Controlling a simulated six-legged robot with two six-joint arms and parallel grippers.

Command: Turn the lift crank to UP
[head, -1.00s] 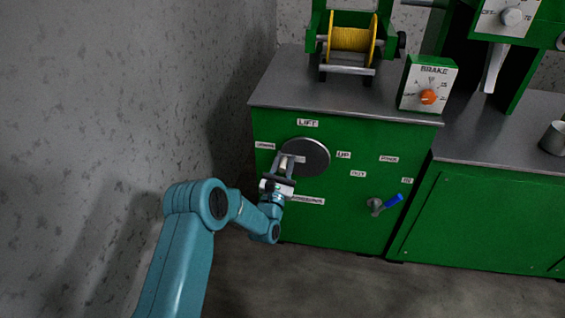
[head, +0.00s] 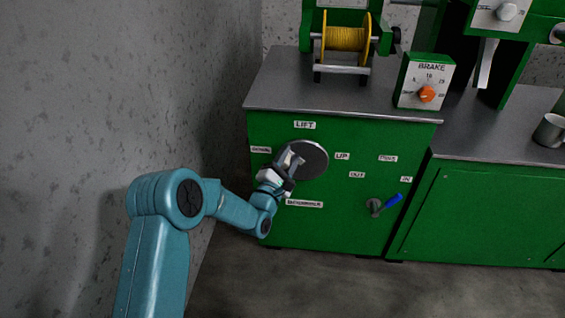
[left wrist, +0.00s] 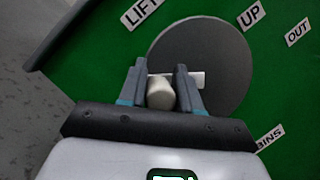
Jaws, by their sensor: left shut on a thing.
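The lift crank has a round grey disc (head: 314,162) on the green cabinet front, under a LIFT label (head: 304,125). In the left wrist view the disc (left wrist: 222,62) lies behind a pale rounded handle (left wrist: 161,95) and a short light bar. My left gripper (head: 292,158) is at the disc's left side. In the left wrist view its two fingers (left wrist: 161,80) are shut on the handle, one on each side. The UP label (head: 342,156) is right of the disc, and the DOWN label (head: 260,150) is left. My right gripper is not in view.
A blue-handled crank (head: 386,204) sits lower right on the same cabinet. A brake box (head: 424,82) with an orange knob and a yellow spool (head: 346,39) stand on the grey top. A metal mug (head: 550,131) is at far right. A grey wall is at left.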

